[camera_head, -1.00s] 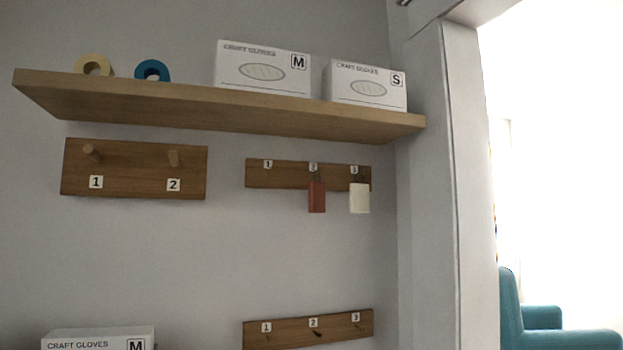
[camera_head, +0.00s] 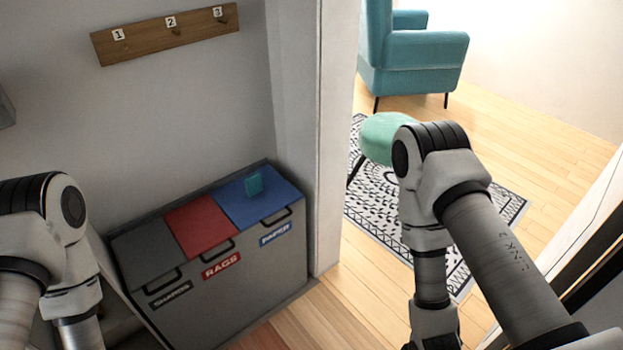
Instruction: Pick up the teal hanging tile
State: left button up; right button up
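The teal hanging tile (camera_head: 254,184) is a small teal piece on the blue lid of the PAPER section of the bin unit. It looks upright or leaning there; I cannot tell which. No gripper touches it. My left arm shows at the left edge and my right arm at the right of the view, both with their grippers outside the frame.
The grey bin unit (camera_head: 222,289) has grey, red and blue lids. A hook rail (camera_head: 165,34) numbered 1 to 3 hangs empty above it. A white door frame (camera_head: 322,130) stands to the right. Beyond are a green pouf (camera_head: 380,140), teal armchair (camera_head: 415,50) and patterned rug (camera_head: 372,203).

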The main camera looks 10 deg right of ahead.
aim_at(253, 183)
jog(key=i+l+u, duration=0.2)
jog(key=u, duration=0.25)
jog(key=i+l+u, duration=0.2)
jog(key=u, duration=0.25)
jog(key=i+l+u, duration=0.1)
jog(key=l+u, duration=0.35)
